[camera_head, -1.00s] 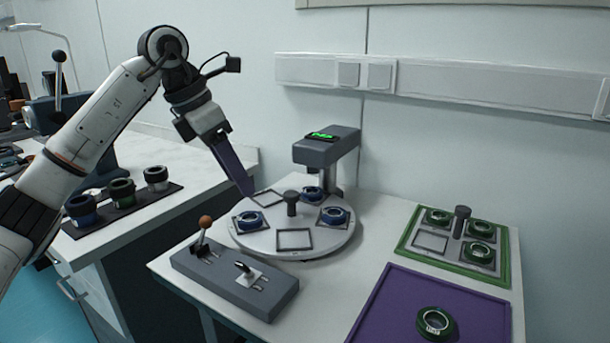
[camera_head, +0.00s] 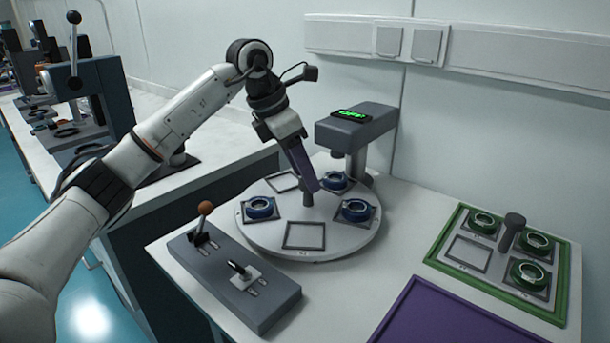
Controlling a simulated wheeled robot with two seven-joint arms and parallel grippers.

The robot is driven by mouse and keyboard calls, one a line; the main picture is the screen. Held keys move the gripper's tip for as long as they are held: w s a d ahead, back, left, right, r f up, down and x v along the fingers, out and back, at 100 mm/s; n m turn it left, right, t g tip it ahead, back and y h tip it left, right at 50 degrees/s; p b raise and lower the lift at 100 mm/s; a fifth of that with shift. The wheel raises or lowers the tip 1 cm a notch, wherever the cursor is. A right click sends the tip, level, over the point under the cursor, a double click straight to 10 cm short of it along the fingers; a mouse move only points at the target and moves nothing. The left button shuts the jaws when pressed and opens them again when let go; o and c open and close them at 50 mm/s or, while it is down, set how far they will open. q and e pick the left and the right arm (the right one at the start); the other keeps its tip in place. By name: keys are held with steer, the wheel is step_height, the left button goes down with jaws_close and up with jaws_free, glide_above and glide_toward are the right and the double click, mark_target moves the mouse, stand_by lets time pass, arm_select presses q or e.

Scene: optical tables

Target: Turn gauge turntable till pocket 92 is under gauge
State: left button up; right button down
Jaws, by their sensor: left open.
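The round white gauge turntable (camera_head: 345,245) stands on the table with square pockets around a dark centre post (camera_head: 307,194). Blue rings sit in the left pocket (camera_head: 260,207), the right pocket (camera_head: 356,209) and the far pocket (camera_head: 335,180) by the gauge. The front pocket (camera_head: 304,236) and the back-left pocket (camera_head: 283,183) are empty. Pocket numbers are too small to read. The grey gauge (camera_head: 355,130) with a green lit display overhangs the far side. My left gripper (camera_head: 308,188) is open, above the turntable close to the post; contact cannot be told. My right gripper is out of view.
A grey control box (camera_head: 245,300) with an orange-knobbed lever (camera_head: 205,208) and a small switch stands front left of the turntable. A green-rimmed tray (camera_head: 436,258) with green rings and a purple mat (camera_head: 440,315) lie to the right.

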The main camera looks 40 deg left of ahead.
arm_select(q)
steer(key=shift+w+d+f, duration=0.1)
steer(key=shift+w+f, duration=0.1)
steer(key=shift+f, duration=0.3)
jaws_close()
